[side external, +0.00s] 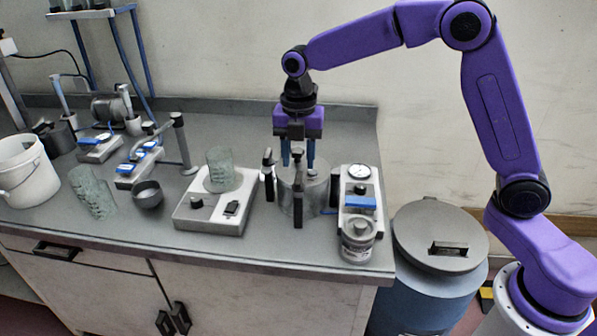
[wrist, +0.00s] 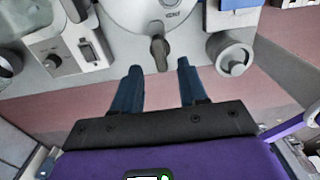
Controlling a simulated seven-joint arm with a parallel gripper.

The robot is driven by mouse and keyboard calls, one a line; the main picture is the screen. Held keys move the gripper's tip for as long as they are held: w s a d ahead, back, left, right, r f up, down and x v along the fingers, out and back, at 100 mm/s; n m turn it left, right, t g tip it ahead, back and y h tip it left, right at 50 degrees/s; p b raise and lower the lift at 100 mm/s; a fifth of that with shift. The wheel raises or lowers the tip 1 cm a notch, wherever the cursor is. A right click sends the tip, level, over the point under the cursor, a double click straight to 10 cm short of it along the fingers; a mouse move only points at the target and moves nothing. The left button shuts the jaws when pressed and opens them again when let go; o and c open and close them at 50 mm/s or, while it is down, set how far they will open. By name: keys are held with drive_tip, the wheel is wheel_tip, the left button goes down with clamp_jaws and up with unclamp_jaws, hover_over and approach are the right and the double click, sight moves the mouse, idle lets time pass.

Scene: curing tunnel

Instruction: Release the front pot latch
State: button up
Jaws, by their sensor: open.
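The grey metal pot (side external: 313,187) stands near the bench's front right, with black latches around its side. The front latch (side external: 298,206) hangs upright on the side facing the camera. In the wrist view the pot's pale lid (wrist: 125,12) is cut off by the top edge, and the front latch (wrist: 159,50) sticks out from its rim. My gripper (side external: 298,166) points down above the pot's front. Its blue fingers are apart and empty. In the wrist view my gripper (wrist: 160,67) has its tips on either side of the latch's outer end, with gaps visible on both sides.
A white box with a mesh cup (side external: 222,170) stands left of the pot. A gauge unit (side external: 360,187) with a round canister (side external: 357,245) stands close on the right. Another black latch (side external: 268,175) is at the pot's left. The bench's front edge is near.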

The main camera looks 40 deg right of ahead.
sight(299, 177)
drive_tip(key=shift+f, duration=2.25)
clamp_jaws()
